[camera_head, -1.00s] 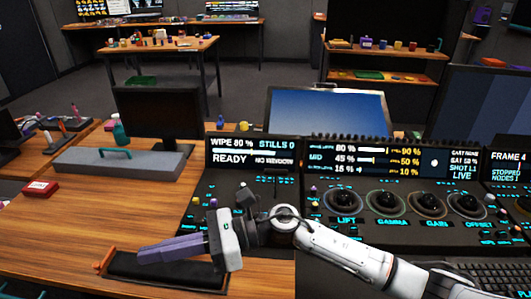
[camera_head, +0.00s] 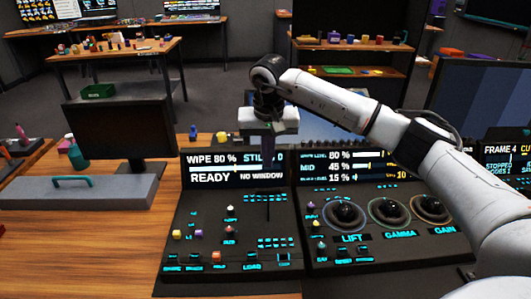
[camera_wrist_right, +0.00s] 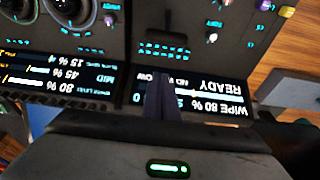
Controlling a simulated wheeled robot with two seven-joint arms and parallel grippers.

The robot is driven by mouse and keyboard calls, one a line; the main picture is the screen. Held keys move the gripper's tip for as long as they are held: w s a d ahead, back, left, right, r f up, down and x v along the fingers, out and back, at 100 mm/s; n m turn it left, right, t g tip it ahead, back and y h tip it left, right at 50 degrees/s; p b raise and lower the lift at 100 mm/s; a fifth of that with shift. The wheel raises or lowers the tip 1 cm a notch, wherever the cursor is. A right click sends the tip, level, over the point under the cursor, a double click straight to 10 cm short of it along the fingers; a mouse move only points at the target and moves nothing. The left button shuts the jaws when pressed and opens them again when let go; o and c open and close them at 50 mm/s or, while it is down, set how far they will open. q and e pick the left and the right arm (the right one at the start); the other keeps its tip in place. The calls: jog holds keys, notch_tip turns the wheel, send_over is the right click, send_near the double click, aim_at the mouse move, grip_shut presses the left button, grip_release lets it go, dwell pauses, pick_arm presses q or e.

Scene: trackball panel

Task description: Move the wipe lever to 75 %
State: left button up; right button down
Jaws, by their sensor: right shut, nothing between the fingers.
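The left panel's display (camera_head: 208,168) reads WIPE 80 %, READY and NO WINDOW. It also shows upside down in the right wrist view (camera_wrist_right: 215,100). My right gripper (camera_head: 268,152) is shut and empty, pointing down in front of the display and covering part of its text. In the right wrist view its closed fingers (camera_wrist_right: 163,98) overlap the display's edge. On the left panel (camera_head: 195,272) stand a white-topped control (camera_head: 230,211) and a red-topped one (camera_head: 229,232). I cannot tell for certain which control is the wipe lever. My left gripper is not in view.
Lift, gamma and gain trackballs (camera_head: 390,209) lie on the panel to the right, under my right arm. A grey box with a teal handle (camera_head: 85,193) and a dark monitor (camera_head: 118,128) stand at left. Bare wooden table (camera_head: 110,245) lies in front of them.

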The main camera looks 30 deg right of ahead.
aim_at(268, 204)
jog(key=x, duration=0.6)
jog(key=shift+f, duration=0.1)
jog(key=s+a, duration=0.1)
jog(key=s+a+r+p, duration=0.1)
jog(key=s, duration=0.1)
jog(key=shift+s+a, duration=0.1)
jog(key=shift+s, duration=0.05)
jog(key=shift+s+a, duration=0.3)
jog(key=shift+s, duration=0.1)
jog(key=shift+s+a+r, duration=0.1)
jog(key=shift+s+r, duration=0.05)
jog(key=shift+s, duration=0.1)
jog(key=shift+w, duration=0.15)
